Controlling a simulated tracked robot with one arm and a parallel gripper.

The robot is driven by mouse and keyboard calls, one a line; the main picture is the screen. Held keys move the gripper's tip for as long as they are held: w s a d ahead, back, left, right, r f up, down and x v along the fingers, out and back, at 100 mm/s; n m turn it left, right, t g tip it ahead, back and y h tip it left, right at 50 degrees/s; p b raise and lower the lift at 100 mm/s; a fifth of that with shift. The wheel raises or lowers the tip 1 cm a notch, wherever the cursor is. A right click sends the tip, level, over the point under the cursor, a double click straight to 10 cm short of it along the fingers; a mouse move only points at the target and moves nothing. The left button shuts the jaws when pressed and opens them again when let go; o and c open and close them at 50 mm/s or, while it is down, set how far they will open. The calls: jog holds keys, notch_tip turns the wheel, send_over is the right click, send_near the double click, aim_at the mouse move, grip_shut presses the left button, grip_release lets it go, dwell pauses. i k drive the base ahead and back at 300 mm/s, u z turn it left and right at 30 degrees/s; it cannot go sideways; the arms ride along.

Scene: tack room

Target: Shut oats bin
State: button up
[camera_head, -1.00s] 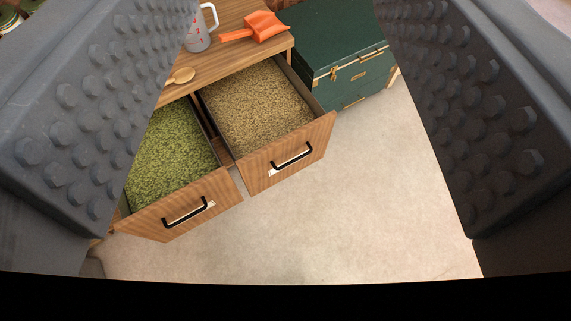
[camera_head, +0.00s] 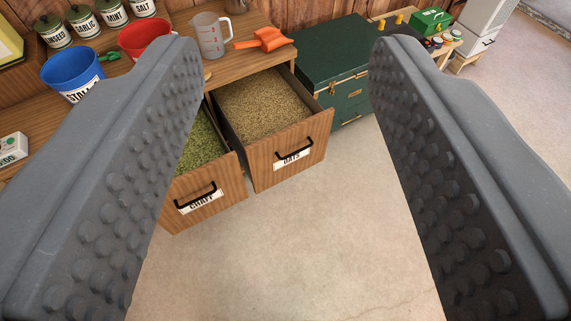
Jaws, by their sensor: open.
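The oats bin (camera_head: 265,172) is a wooden drawer labelled OATS with a black handle (camera_head: 294,150). It is pulled out from the wooden cabinet and full of pale grain (camera_head: 262,103). My gripper (camera_head: 283,50) is open, its two grey studded fingers on either side of the view with nothing between them. The oats bin shows in the gap between the fingers, beyond them, and neither finger appears to touch it.
The chaff bin (camera_head: 210,199), also open, is left of the oats bin, partly hidden by the left finger. A green trunk (camera_head: 330,65) stands to the right. A jug (camera_head: 210,38) and orange scoop (camera_head: 264,40) are on the counter. The floor (camera_head: 290,245) in front is clear.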

aim_at(276, 128)
jog(key=k, duration=0.55)
jog(key=u, duration=0.35)
jog(key=i, duration=1.45)
jog(key=z, duration=0.05)
